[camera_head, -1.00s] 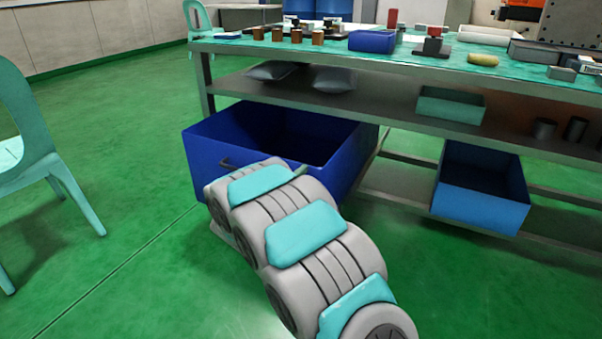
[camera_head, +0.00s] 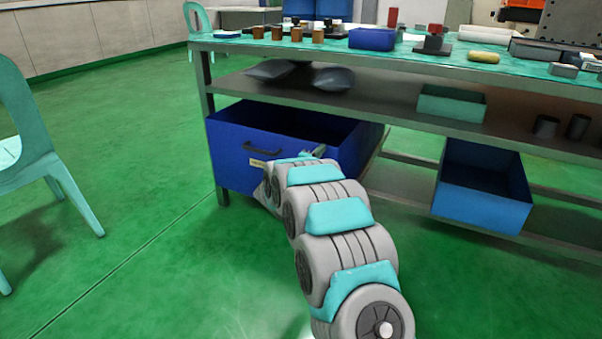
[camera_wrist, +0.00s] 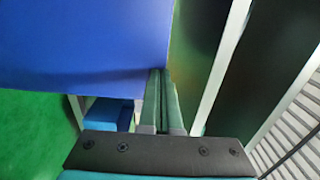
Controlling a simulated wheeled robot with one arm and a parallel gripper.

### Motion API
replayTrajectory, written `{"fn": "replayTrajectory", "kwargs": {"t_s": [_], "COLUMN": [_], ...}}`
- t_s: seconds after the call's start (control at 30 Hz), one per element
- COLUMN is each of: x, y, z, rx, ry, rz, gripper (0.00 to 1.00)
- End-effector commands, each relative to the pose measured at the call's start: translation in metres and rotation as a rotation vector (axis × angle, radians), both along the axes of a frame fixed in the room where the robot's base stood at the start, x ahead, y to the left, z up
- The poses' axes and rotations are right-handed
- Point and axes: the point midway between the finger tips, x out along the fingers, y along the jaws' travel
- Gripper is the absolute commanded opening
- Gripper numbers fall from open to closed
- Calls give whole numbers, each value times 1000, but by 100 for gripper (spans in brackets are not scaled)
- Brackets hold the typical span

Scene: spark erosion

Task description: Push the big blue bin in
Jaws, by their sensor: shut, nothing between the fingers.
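My arm hides the front's lower right part. My gripper (camera_head: 318,152) is at the right part of the bin's front, near its top edge. In the wrist view, the shut, empty fingers (camera_wrist: 161,82) lie at the edge of a large blue surface, the bin (camera_wrist: 85,40). I cannot tell whether they touch it.
The workbench (camera_head: 380,62) has legs and a lower shelf (camera_head: 385,98) with grey bags and a teal tray. A smaller blue bin (camera_head: 480,207) stands at the right below the shelf. A teal chair (camera_head: 35,150) stands at the left. The green floor between is clear.

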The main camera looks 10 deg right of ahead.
Motion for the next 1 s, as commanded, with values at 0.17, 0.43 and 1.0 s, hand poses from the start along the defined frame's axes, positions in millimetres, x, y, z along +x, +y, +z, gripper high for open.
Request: {"fn": "replayTrajectory", "kwargs": {"t_s": [0.17,0.43,1.0], "x": [27,51,59], "y": [-21,-37,-43], "z": [0,0,4], "rx": [0,-1,-2], "ry": [-2,0,-6], "rz": [-4,-1,3], "gripper": [0,0,0]}}
